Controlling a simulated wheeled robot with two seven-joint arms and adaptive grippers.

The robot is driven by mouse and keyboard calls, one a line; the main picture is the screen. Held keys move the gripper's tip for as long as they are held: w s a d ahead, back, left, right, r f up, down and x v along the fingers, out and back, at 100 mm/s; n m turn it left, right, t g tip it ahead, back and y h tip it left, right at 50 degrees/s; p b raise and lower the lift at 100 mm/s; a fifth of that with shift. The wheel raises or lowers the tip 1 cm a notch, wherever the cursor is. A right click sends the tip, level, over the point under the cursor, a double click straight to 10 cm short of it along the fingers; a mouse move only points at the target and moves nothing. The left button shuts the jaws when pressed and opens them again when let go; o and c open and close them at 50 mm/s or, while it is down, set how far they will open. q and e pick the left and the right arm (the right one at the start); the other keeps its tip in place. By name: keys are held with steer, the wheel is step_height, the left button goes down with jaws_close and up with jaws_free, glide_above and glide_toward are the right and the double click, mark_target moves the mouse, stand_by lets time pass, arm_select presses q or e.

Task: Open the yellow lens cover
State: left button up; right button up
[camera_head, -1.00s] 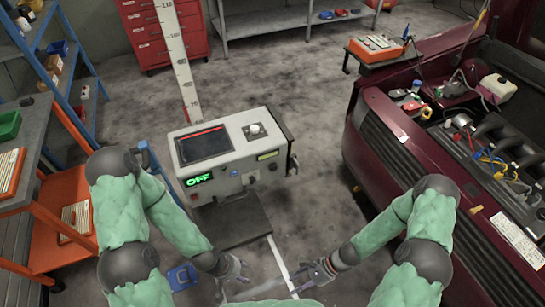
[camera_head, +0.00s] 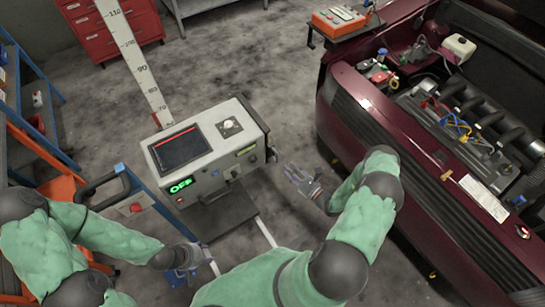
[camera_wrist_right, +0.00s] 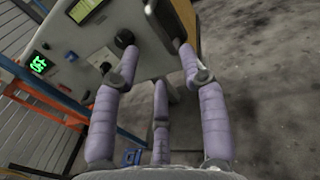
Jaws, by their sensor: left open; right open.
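A grey tester box (camera_head: 218,135) with a dark screen and a green OFF readout stands on the floor in the head view. I cannot clearly make out the yellow lens cover; a small yellow-green panel (camera_head: 246,150) shows on the box's front, and a yellowish side surface (camera_wrist_right: 186,12) shows in the right wrist view. My right gripper (camera_head: 298,178) is open and empty, just right of the box. In its wrist view the spread fingers (camera_wrist_right: 158,75) reach toward the box's right end and black knob (camera_wrist_right: 125,38). My left gripper (camera_head: 202,259) is open, low in front of the box.
A dark red car (camera_head: 350,115) with its engine bay open stands at the right. A blue-framed cart with a black handle (camera_head: 108,185) is left of the box. A measuring post (camera_head: 140,68) rises behind it. The grey floor between box and car is clear.

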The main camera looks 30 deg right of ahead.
mark_target(277, 159)
steer(key=x, duration=0.9)
steer(key=shift+b, duration=0.4)
steer(key=shift+s, duration=0.1)
jaws_close()
